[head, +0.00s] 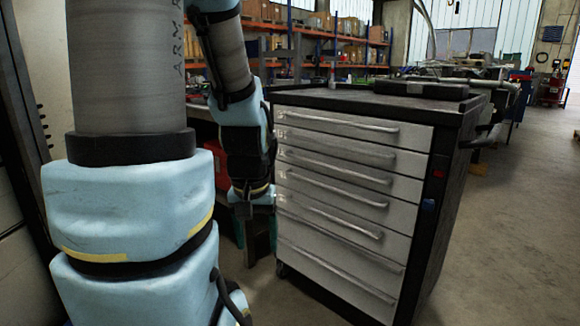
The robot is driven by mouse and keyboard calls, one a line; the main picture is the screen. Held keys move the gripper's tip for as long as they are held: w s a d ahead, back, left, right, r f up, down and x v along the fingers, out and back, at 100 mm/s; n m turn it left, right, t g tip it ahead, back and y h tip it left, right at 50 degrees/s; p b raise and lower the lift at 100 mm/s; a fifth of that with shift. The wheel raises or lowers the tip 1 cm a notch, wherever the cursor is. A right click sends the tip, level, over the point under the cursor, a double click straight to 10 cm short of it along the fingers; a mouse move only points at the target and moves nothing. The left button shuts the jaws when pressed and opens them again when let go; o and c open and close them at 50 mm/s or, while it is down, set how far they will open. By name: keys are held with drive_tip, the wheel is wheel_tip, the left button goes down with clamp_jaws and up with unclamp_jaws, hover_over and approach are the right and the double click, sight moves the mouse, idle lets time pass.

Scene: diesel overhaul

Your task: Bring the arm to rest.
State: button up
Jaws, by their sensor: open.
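My arm fills the left of the head view, with pale blue joint covers and grey links. Its far part hangs down beside the left front edge of a tool cabinet (345,158). My gripper (261,245) points downward at the end of it, with its two fingers apart and nothing seen between them. It is close to the cabinet's drawer fronts in the picture; whether it touches them I cannot tell.
The cabinet has several white drawers with bar handles, all shut, and a dark top (370,98). Orange and blue shelving (345,45) with boxes stands behind. A red container (211,168) sits behind my arm. Open concrete floor (510,235) lies to the right.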

wheel_tip(320, 180, up, 18)
drive_tip(key=p, duration=1.6)
idle(0.5)
